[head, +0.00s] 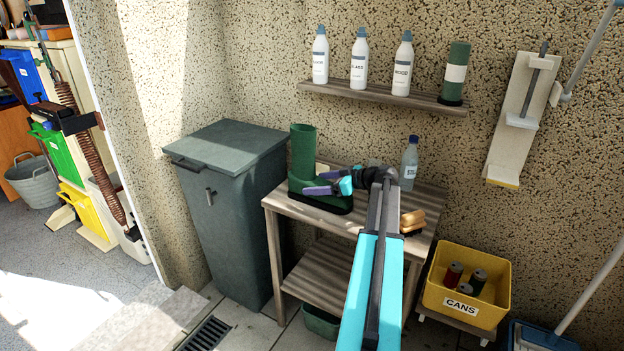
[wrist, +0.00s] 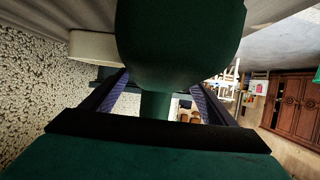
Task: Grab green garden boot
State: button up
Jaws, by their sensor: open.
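The green garden boot (head: 303,150) stands upright on the slatted wooden table (head: 425,205), its shaft at the left and its dark-soled foot pointing right. My gripper (head: 312,183) reaches in from the right, its purple fingers at the boot's foot, just right of the shaft. In the wrist view the boot (wrist: 180,40) fills the top middle as a large dark green shape, with a narrower green part below. My open fingers (wrist: 160,83) lie to either side of that narrower part. Whether they touch the boot cannot be told.
On the table, a clear bottle (head: 409,165) stands behind my arm and a brown brush (head: 411,221) lies right of it. A tall grey bin (head: 225,200) stands close left. A shelf (head: 385,96) with several bottles hangs above. A yellow cans box (head: 466,290) sits at right.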

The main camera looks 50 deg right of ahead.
aim_at(314, 176)
jog(key=shift+w+a+f, duration=0.1)
jog(key=shift+w+f, duration=0.05)
jog(key=shift+w, duration=0.2)
jog(key=shift+c, duration=0.2)
jog(key=c, duration=1.6)
jog(key=shift+o, duration=0.2)
jog(key=shift+r+b, duration=0.35)
jog(key=shift+r, duration=1.3)
jog(key=shift+s+a+r, duration=0.1)
jog(key=shift+s+r, duration=0.05)
jog(key=shift+s, duration=0.1)
jog(key=s+a+r+b, duration=0.1)
jog(key=s+a+b, duration=0.1)
jog(key=s+a, duration=0.6)
jog(key=s, duration=0.5)
jog(key=shift+a+r, duration=0.25)
jog(key=shift+a, duration=0.05)
jog(key=shift+w, duration=0.1)
